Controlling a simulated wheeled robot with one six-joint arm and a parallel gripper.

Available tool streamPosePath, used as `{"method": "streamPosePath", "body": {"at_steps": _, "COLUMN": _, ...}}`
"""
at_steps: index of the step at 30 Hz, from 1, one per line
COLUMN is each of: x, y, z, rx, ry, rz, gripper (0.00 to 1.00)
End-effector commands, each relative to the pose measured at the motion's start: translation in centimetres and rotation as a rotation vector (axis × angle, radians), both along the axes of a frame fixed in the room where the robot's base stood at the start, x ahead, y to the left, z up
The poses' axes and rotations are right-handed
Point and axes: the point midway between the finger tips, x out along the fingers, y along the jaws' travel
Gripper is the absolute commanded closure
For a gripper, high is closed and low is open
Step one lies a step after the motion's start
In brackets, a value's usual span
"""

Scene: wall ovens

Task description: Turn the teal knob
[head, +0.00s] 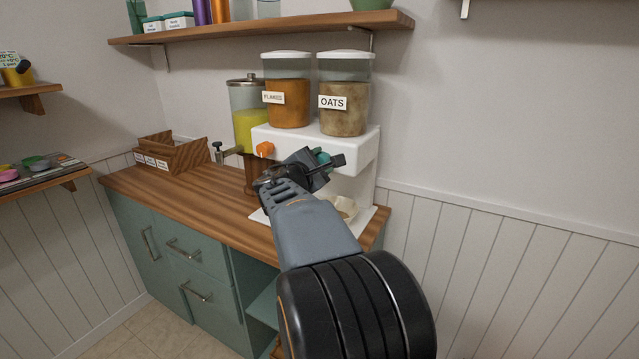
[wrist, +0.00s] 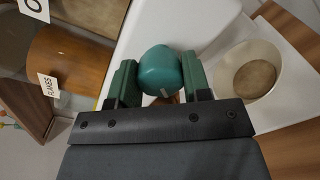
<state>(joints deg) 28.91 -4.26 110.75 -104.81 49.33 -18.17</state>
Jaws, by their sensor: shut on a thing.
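The teal knob (wrist: 160,72) sits on the front of the white cereal dispenser (head: 358,152), below the oats container (head: 344,105). In the wrist view my gripper (wrist: 159,82) is shut on the knob, with one green finger pad on each side of it. In the head view my gripper (head: 322,164) is at the dispenser's front right and hides most of the knob. An orange knob (head: 265,149) is on the same front, to the left, below the flakes container (head: 289,103).
A bowl (wrist: 246,70) with brownish contents stands below the dispenser. A juice dispenser (head: 246,115) with a tap and a wooden caddy (head: 187,158) stand to the left on the wooden counter (head: 200,200). A shelf (head: 260,29) runs above.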

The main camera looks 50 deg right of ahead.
Motion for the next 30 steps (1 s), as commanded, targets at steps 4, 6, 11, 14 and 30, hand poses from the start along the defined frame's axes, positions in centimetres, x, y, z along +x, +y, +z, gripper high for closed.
{"method": "streamPosePath", "body": {"at_steps": 4, "x": -0.03, "y": -0.01, "z": -0.76, "rx": 0.027, "ry": -0.111, "rz": -0.001, "gripper": 0.80}}
{"method": "streamPosePath", "body": {"at_steps": 6, "x": -0.03, "y": -0.02, "z": -0.69, "rx": 0.038, "ry": -0.154, "rz": -0.001, "gripper": 0.80}}
{"method": "streamPosePath", "body": {"at_steps": 11, "x": -0.04, "y": -0.03, "z": -0.56, "rx": 0.060, "ry": -0.234, "rz": -0.001, "gripper": 0.80}}
{"method": "streamPosePath", "body": {"at_steps": 14, "x": -0.05, "y": -0.03, "z": -0.44, "rx": 0.067, "ry": -0.271, "rz": -0.001, "gripper": 0.80}}
{"method": "streamPosePath", "body": {"at_steps": 30, "x": -0.05, "y": -0.05, "z": -0.13, "rx": 0.082, "ry": -0.326, "rz": -0.002, "gripper": 0.80}}
